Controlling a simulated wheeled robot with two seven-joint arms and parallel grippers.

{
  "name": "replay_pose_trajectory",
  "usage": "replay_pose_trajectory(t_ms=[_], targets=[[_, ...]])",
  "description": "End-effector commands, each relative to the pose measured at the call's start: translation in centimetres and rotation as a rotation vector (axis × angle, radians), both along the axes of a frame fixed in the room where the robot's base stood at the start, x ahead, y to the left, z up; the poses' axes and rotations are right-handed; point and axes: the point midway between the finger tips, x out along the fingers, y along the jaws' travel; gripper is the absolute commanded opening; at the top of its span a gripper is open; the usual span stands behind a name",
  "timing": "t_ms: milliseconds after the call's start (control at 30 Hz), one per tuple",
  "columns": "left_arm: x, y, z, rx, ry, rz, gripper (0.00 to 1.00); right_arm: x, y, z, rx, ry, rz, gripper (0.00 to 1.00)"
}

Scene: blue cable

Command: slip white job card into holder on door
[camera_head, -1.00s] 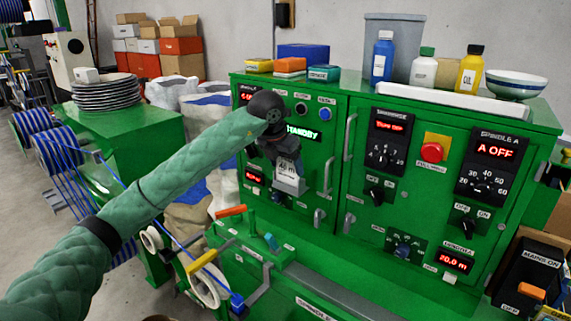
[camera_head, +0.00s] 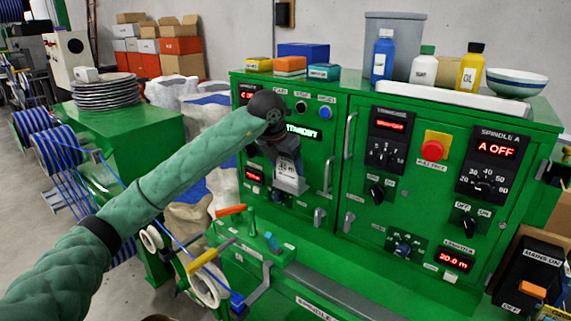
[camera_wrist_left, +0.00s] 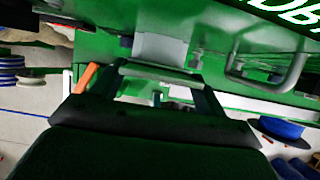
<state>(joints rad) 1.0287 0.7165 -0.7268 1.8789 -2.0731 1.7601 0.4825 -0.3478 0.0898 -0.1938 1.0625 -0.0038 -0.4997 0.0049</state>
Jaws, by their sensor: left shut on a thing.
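My left gripper (camera_head: 284,157) is in front of the left green cabinet door (camera_head: 315,160), below the lit green display. It is shut on the white job card (camera_head: 289,170), which carries dark print and hangs below the fingers close to the door. My right gripper is not in view.
Door handles (camera_head: 328,176) stick out right of the gripper. Bottles and boxes stand on the cabinet top. A blue cable runs at the lower left.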

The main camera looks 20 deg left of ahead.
Motion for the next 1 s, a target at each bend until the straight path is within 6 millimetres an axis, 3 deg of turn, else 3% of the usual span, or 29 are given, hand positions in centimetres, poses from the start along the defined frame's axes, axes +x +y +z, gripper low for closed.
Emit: replay_pose_trajectory(t_ms=[1000], targets=[[0.01, 0.01, -0.52, 0.0, 0.0, 0.0, 0.52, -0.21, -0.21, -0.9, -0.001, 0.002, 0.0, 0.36]])
